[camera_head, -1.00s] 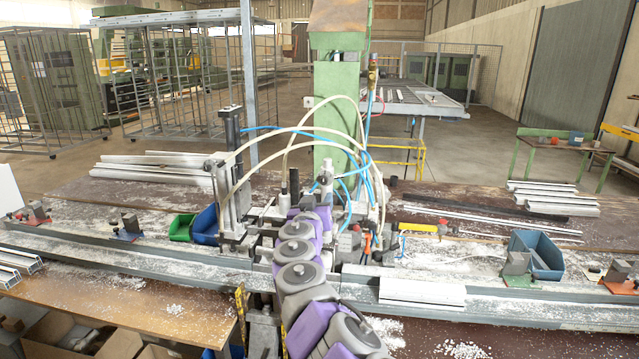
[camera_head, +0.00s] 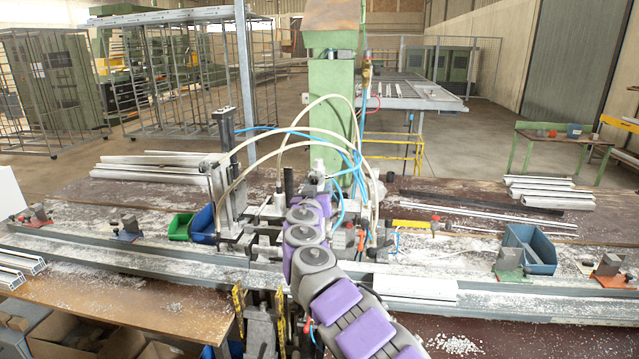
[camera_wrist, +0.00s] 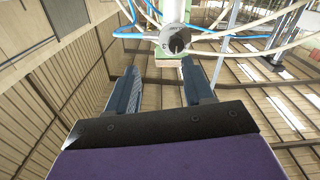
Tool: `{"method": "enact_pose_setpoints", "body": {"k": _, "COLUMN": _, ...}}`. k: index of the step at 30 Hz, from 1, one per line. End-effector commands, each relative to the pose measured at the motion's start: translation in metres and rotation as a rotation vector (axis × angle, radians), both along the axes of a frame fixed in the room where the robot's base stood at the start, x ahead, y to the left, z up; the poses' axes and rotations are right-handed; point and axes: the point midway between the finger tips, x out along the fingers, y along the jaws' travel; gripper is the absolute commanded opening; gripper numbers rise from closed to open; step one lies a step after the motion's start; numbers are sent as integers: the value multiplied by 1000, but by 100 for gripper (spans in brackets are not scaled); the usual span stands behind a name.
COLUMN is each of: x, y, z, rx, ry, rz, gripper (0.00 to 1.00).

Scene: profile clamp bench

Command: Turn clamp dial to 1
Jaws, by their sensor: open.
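In the head view my purple and grey arm reaches to the clamp machine (camera_head: 228,185) at mid bench. My fingers and the knob cannot be made out there.
White and blue hoses (camera_head: 290,135) arch around the machine near my arm. A green column (camera_head: 333,115) stands behind it. A blue bin (camera_head: 530,249) is at the right, a green bin (camera_head: 180,227) at the left. White profiles (camera_head: 415,287) lie on the bench.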

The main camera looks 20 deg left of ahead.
Motion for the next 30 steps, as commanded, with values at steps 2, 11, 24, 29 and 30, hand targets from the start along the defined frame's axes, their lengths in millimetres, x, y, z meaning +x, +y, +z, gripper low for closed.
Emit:
{"method": "enact_pose_setpoints", "body": {"k": 2, "x": 5, "y": 11, "z": -8, "rx": -1, "ry": 10, "rz": 7, "gripper": 52}}
{"method": "enact_pose_setpoints", "body": {"k": 11, "x": 31, "y": 16, "z": -7, "rx": -3, "ry": 9, "rz": 3, "gripper": 52}}
{"method": "enact_pose_setpoints", "body": {"k": 24, "x": 62, "y": 12, "z": -4, "rx": 2, "ry": 8, "rz": -2, "gripper": 52}}
{"method": "enact_pose_setpoints", "body": {"k": 29, "x": 61, "y": 19, "z": -5, "rx": -3, "ry": 5, "rz": 0, "gripper": 52}}
{"method": "enact_pose_setpoints", "body": {"k": 30, "x": 61, "y": 20, "z": -5, "rx": -4, "ry": 5, "rz": 0, "gripper": 52}}
